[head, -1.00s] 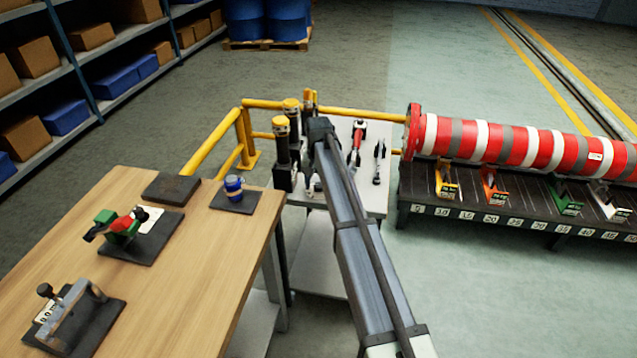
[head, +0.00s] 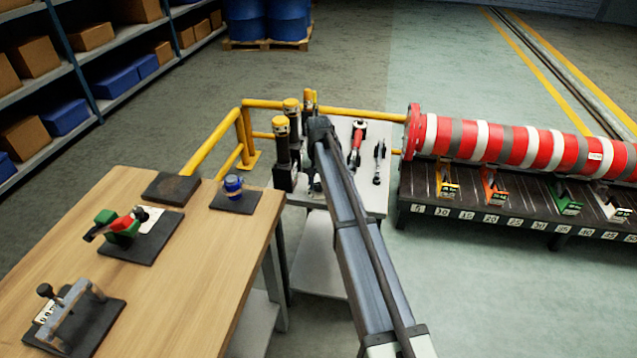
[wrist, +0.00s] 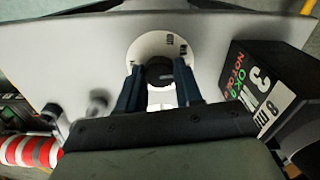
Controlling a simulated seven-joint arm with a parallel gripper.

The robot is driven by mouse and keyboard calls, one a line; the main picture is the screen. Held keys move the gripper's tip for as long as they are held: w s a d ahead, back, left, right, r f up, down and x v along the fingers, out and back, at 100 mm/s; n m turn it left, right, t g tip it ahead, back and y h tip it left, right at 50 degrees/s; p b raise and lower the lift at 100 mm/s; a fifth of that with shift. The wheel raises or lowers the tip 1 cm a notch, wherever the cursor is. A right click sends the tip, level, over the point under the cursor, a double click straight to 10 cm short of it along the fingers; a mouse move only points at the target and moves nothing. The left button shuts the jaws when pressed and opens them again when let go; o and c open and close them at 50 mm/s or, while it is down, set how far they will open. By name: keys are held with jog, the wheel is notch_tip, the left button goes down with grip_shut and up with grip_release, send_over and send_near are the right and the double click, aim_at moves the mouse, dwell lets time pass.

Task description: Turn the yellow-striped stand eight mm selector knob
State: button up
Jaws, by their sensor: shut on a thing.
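In the wrist view, my gripper (wrist: 159,82) has its two dark fingers on either side of a dark round knob (wrist: 160,71) and is shut on it. A white dial disc (wrist: 147,47) with small dark marks lies behind the knob. A black block (wrist: 262,88) with OK and NOT OK lettering and a white label, apparently 8 mm, stands to the right. In the head view, black posts with yellow tops (head: 281,128) stand on the left of the small table. My arm hides the knob and dial there.
The small grey table (head: 375,195) also carries a red-handled tool (head: 356,140). A yellow rail (head: 225,140) runs behind and left. The wooden bench (head: 190,265) is near left. A red-and-white striped cylinder (head: 520,140) lies on a dark rack to the right.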

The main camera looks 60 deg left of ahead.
aim_at(319, 185)
jog(key=shift+n, duration=2.8)
jog(key=o, duration=1)
jog(key=shift+o, duration=0.2)
jog(key=shift+r, duration=0.1)
notch_tip(319, 185, up, 14)
jog(key=shift+f, duration=0.2)
